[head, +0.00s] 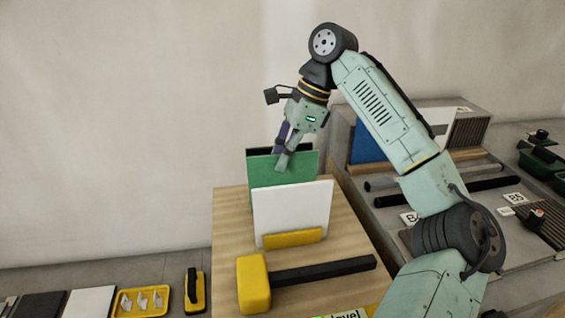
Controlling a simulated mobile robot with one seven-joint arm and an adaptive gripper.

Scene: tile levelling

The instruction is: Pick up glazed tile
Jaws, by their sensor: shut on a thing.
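A green tile (302,169), which may be the glazed tile, stands upright on the wooden block (228,215). A white tile (292,212) stands in front of it and hides its lower part. A dark tile edge (304,151) shows just behind the green tile. My gripper (282,164) points down at the top of the green tile, with a finger over its front face. It is shut on this tile; the other fingertip is partly hidden. Whether the tile's bottom is off its support is hidden.
A yellow mallet (254,284) with a black handle lies at the front of the block. A yellow holder (293,238) sits at the white tile's foot. A grey bench (475,218) with bars and a blue panel (367,143) is at right.

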